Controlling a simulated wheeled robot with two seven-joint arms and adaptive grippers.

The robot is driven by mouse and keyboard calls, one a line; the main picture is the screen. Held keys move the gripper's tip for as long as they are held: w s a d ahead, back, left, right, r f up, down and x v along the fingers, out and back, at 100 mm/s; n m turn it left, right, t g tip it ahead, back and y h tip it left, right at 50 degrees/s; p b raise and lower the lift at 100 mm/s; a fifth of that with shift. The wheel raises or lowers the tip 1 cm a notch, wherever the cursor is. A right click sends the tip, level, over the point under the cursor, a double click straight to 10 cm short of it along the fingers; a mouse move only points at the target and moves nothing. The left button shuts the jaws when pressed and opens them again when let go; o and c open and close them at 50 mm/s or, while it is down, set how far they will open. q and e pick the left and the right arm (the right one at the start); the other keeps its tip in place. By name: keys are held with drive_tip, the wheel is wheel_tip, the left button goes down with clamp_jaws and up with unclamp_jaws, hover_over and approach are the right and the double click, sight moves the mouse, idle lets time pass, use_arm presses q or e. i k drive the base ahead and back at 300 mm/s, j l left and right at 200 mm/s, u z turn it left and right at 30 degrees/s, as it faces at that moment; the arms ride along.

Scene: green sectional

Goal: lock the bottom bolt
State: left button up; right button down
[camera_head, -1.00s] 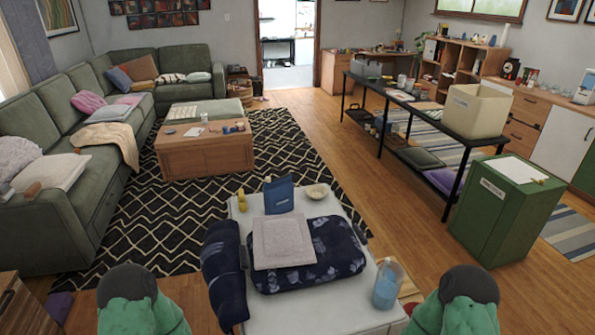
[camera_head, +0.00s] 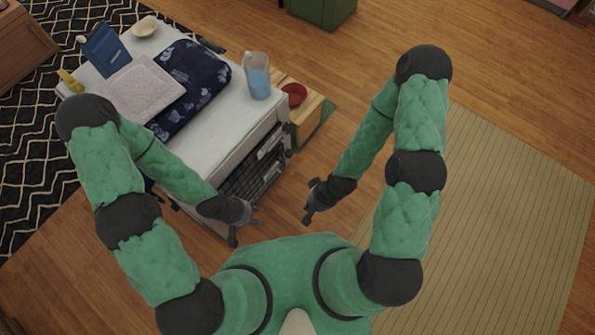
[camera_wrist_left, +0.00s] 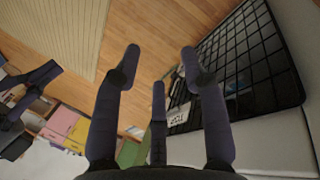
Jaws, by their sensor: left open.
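The white crate (camera_head: 205,112) has a black wire door on its front (camera_head: 243,181), partly hidden by my left forearm. Pale label-like patches (camera_head: 270,144) show on the door side. In the left wrist view the wire door (camera_wrist_left: 250,62) fills the upper right, with a small pale tag (camera_wrist_left: 179,116) near its lower left corner. I cannot make out the bottom bolt itself. My left gripper (camera_head: 246,229) is open and empty in front of the crate's near corner; its spread fingers (camera_wrist_left: 161,68) also show in the left wrist view. My right gripper (camera_head: 311,206) is to the right, apart from the crate; its finger opening is unclear.
On the crate top are a folded dark blanket (camera_head: 196,75), a pale folded cloth (camera_head: 142,88), a blue bag (camera_head: 106,49), a bowl (camera_head: 144,27) and a jug (camera_head: 257,76). A red bowl (camera_head: 294,95) stands beyond. Bare floor and a striped rug (camera_head: 500,220) lie right.

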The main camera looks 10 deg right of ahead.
sight(277, 169)
drive_tip(key=i+l, duration=0.1)
drive_tip(key=l, duration=0.3)
drive_tip(key=i+l+z, duration=0.15)
drive_tip(key=l, duration=0.25)
drive_tip(key=i+l, duration=0.1)
drive_tip(key=l, duration=0.3)
drive_tip(key=z, duration=0.05)
